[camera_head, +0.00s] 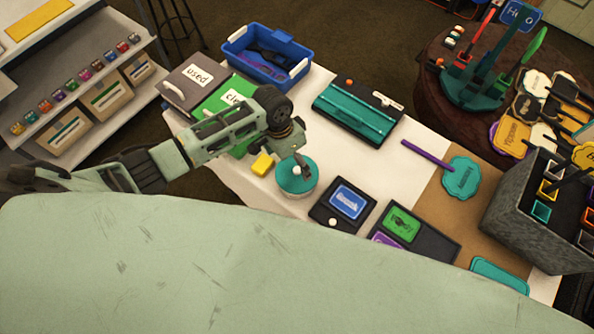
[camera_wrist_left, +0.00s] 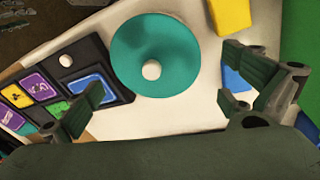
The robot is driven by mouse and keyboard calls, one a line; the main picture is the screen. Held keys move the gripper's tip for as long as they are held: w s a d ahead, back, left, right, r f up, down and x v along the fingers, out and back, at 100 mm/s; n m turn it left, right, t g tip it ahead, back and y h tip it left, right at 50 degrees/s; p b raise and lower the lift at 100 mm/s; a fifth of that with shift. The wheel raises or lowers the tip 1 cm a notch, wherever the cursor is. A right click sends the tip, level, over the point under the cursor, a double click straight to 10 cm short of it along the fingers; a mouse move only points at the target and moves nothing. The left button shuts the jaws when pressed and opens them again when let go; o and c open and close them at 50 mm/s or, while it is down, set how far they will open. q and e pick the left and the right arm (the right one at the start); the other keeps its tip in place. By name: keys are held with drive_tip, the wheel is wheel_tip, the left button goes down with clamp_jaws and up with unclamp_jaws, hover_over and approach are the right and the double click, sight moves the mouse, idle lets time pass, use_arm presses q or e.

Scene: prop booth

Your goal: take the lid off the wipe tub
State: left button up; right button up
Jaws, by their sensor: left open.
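The wipe tub (camera_head: 297,192) stands on the white table, a round tub with a teal lid (camera_head: 286,184) on it. The lid has a pale round knob (camera_head: 296,170) at its middle. My left gripper (camera_head: 303,160) is over the lid, close to the knob in the head view. In the left wrist view the lid (camera_wrist_left: 185,62) and its knob (camera_wrist_left: 151,70) lie ahead of my left gripper (camera_wrist_left: 165,85), whose fingers are spread with nothing between them. The exact gap between fingertips and knob cannot be told. My right gripper is not in view.
A yellow block (camera_head: 262,164) is close to the tub's left. A dark tray with a blue card (camera_head: 347,201) is close on its right. Green and grey lidded boxes (camera_head: 187,88), a blue bin (camera_head: 234,50) and a teal-topped case (camera_head: 352,112) stand farther back.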

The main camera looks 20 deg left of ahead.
sight(294, 168)
use_arm(q)
drive_tip(key=f, duration=0.3)
drive_tip(key=shift+s+d+f+p, duration=0.1)
drive_tip(key=shift+d+p, duration=0.25)
drive_tip(key=shift+f, duration=0.25)
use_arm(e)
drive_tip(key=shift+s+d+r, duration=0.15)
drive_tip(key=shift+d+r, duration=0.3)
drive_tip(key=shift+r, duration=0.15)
use_arm(q)
drive_tip(key=shift+c, duration=0.3)
drive_tip(key=shift+d, duration=0.15)
drive_tip(key=c, duration=1.6)
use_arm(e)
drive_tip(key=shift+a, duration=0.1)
